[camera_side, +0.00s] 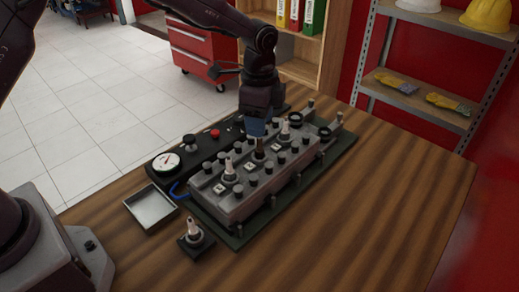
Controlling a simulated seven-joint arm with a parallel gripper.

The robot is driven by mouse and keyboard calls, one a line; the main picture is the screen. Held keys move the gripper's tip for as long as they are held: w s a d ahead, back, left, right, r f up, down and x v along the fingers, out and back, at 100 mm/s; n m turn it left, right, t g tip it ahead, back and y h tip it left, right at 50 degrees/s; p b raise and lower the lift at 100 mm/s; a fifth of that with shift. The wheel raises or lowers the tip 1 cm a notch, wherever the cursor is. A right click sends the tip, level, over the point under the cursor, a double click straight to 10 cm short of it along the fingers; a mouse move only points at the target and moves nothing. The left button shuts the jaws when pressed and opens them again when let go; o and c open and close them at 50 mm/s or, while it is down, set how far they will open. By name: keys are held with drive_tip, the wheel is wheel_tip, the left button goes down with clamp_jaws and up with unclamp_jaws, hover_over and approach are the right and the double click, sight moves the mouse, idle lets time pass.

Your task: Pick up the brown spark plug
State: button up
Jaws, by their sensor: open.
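The brown spark plug (260,146) stands upright in the grey engine block (240,205), in about the middle of its row. My gripper (256,132) is open and points down just above the brown plug's top. I cannot tell whether the fingers touch or surround it. A white spark plug (229,170) stands in the block to the left, and another pale plug (284,131) stands to the right. A further white spark plug (194,229) stands on a small dark base on the table, in front of the block.
An empty metal tray (151,208) lies left of the block. A black panel with a round gauge (166,162) and a red button (215,133) runs behind it. Several black knobs rise from the block around the plugs. The wooden table (370,200) is clear at the right.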

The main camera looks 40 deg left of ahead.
sight(260, 150)
wheel_tip(260, 150, down, 7)
drive_tip(key=shift+w+a+r, duration=0.1)
drive_tip(key=shift+w+r, duration=0.05)
drive_tip(key=shift+r, duration=0.05)
idle(0.3)
clamp_jaws()
